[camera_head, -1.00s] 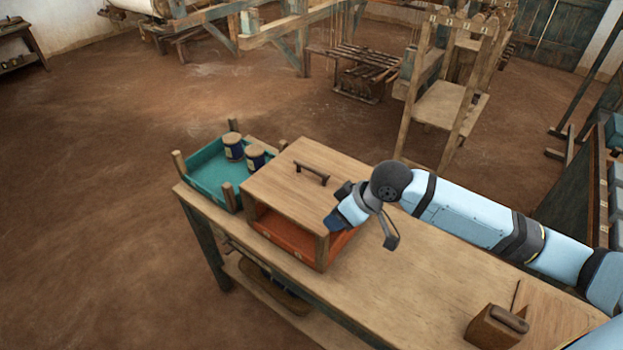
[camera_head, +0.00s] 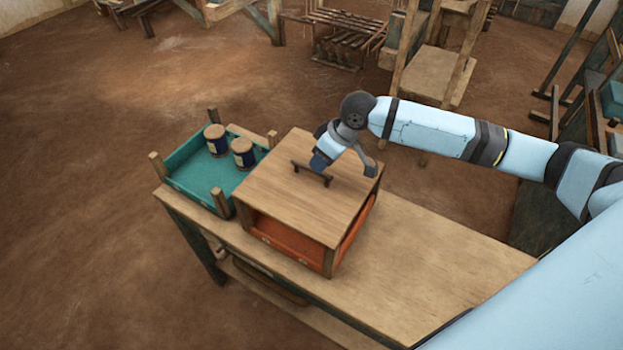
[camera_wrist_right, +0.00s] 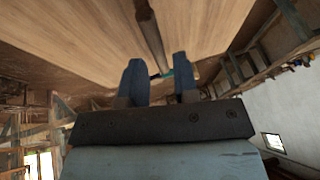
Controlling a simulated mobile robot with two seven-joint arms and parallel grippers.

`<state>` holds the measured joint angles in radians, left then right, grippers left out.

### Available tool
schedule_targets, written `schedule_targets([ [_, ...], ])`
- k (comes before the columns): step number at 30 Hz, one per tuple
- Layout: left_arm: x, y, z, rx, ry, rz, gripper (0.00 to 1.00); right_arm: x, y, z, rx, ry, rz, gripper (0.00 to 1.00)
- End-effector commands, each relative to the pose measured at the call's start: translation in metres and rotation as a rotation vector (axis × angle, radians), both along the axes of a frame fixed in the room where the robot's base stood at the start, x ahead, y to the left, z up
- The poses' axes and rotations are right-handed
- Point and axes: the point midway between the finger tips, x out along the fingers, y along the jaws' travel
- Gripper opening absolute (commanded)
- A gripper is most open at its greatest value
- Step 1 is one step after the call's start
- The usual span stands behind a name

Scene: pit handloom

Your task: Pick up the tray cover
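The tray cover (camera_head: 306,205) is a flat wooden board with a dark bar handle (camera_head: 311,174) on top. It sits over an orange tray (camera_head: 290,238) on the wooden bench. My right gripper (camera_head: 319,163) is above the cover, right at the handle. In the right wrist view its two blue fingers (camera_wrist_right: 160,78) are apart. The dark handle (camera_wrist_right: 152,35) runs toward the gap between them, with wood of the cover (camera_wrist_right: 80,40) behind. The fingers do not appear closed on it. In the head view the gripper hides part of the handle. My left gripper is not in view.
A teal tray (camera_head: 197,187) with corner posts stands left of the cover and holds two dark-blue jars (camera_head: 216,140) with light lids. The bench top (camera_head: 430,265) to the right is clear. A wooden chair-like frame (camera_head: 440,75) stands behind.

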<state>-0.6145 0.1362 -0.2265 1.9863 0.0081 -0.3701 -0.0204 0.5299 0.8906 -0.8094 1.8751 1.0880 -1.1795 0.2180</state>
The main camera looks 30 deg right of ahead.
Motion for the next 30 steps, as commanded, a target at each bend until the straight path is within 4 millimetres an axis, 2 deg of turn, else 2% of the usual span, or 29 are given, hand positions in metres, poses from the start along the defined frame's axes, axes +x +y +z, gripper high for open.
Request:
schedule_targets([
  [7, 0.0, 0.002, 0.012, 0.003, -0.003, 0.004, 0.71, 0.016, 0.012, -0.022, 0.001, 0.002, -0.001, 0.28],
  [12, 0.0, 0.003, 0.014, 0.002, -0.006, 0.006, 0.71, 0.021, 0.018, -0.042, -0.001, 0.0, 0.0, 0.28],
  [20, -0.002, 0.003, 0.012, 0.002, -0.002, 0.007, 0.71, 0.021, 0.019, -0.045, -0.002, -0.001, 0.0, 0.28],
  [24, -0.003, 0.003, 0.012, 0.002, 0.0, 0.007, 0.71, 0.021, 0.019, -0.045, -0.001, -0.001, 0.001, 0.0],
  [30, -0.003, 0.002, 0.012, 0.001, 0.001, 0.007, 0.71, 0.022, 0.019, -0.044, 0.0, -0.002, 0.0, 0.0],
])
